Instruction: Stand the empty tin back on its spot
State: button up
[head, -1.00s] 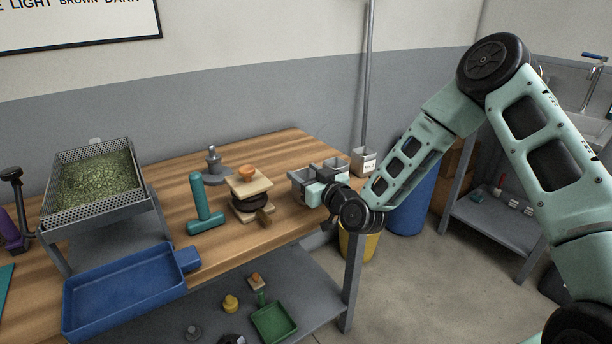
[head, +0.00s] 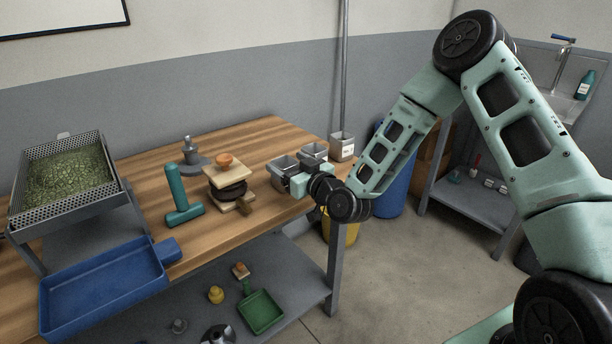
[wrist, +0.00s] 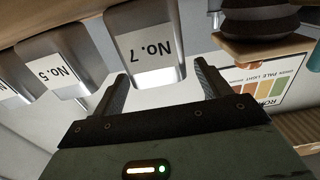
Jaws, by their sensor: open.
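A grey metal tin labelled No. 7 (wrist: 145,48) shows upside down in the wrist view, between my gripper's two fingers. In the head view the nearest-left grey tin (head: 280,170) stands upright on the bench by my gripper (head: 297,184), and its open top looks empty. My gripper, also in the wrist view (wrist: 165,80), is open, one finger to each side of the No. 7 tin. I cannot tell whether the fingers touch it. A tin labelled No. 5 (wrist: 58,68) is beside it, with part of another tin at the picture's left edge.
More grey tins stand on the bench, one at its right corner (head: 342,146). Left of my gripper are a wooden stack with a dark disc (head: 230,183) and a teal tool (head: 178,200). A blue tray (head: 100,290) is at front left.

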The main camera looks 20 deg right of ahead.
jog(key=b+v, duration=0.1)
jog(key=v, duration=0.9)
jog(key=s+a+f+n+g, duration=0.2)
jog(key=s+a+n+g, duration=0.2)
jog(key=s+a+g, duration=0.6)
jog(key=s+r+g+h, duration=0.2)
jog(key=s+r+g, duration=0.1)
jog(key=s, duration=0.7)
jog(key=s+r+g+h, duration=0.3)
jog(key=s+r+g, duration=0.1)
jog(key=s, duration=0.7)
jog(key=shift+r, duration=0.1)
notch_tip(320, 180, up, 7)
jog(key=p, duration=0.7)
